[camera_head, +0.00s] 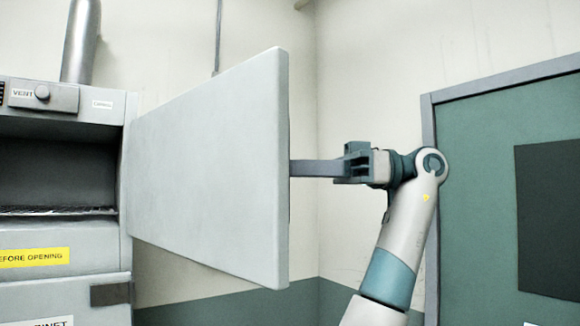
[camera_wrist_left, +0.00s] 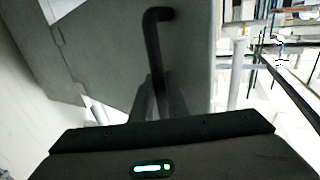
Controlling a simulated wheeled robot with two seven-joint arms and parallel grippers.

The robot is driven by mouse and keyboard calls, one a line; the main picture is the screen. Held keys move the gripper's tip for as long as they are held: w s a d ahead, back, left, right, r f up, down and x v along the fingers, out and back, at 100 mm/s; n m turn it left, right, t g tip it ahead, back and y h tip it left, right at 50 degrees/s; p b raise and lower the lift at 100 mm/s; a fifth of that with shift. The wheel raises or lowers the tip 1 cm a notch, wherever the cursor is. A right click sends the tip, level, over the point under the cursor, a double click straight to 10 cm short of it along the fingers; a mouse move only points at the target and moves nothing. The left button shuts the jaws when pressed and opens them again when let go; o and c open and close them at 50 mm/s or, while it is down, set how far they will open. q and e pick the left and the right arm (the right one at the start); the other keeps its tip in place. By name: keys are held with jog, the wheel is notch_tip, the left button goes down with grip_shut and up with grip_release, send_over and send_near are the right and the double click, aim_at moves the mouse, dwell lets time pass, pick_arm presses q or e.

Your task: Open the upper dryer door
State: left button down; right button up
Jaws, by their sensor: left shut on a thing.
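The upper dryer door (camera_head: 210,165) is a pale grey panel standing wide open, swung out from the cabinet on its left edge. The upper opening (camera_head: 55,175) of the dryer shows dark beside it. My left gripper (camera_head: 318,168) is at the door's free edge, on the far side of the panel, with its fingertips hidden behind that edge. In the left wrist view, the dark bent handle (camera_wrist_left: 156,45) stands out from the door face (camera_wrist_left: 110,60), and my left gripper (camera_wrist_left: 155,102) is shut on its lower part. My right gripper is in neither view.
A lower cabinet section with a yellow label (camera_head: 35,257) sits under the opening. A vent pipe (camera_head: 80,40) rises above the dryer. A green door or panel in a grey frame (camera_head: 432,200) stands at the right, close to my arm. Bare wall lies between.

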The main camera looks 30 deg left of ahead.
pick_arm(q)
jog(key=shift+s, duration=0.15)
jog(key=c, duration=1.7)
grip_release()
jog(key=shift+a, duration=0.1)
jog(key=shift+c, duration=0.2)
jog(key=shift+a, duration=0.1)
